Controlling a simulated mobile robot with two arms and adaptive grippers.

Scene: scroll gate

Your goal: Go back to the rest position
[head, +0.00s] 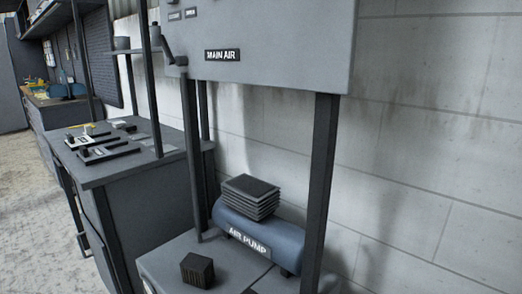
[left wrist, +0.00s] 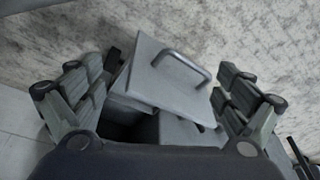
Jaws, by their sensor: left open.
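My left gripper (left wrist: 168,74) shows in the left wrist view with its two fingers spread wide apart. Nothing is held between them. Beyond the fingers is a grey panel (left wrist: 150,82) with a bar handle (left wrist: 186,64), on a grey cabinet or box with a dark opening beside it. I cannot tell how far it is from the fingertips. Neither gripper shows in the head view, and my right gripper is in no view.
In the head view, a blue air pump (head: 258,234) sits under the "MAIN AIR" panel (head: 270,40), between dark posts. A small dark block (head: 197,270) lies on the grey surface in front. A workbench (head: 115,170) stands left. Bare floor (head: 28,200) lies at far left.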

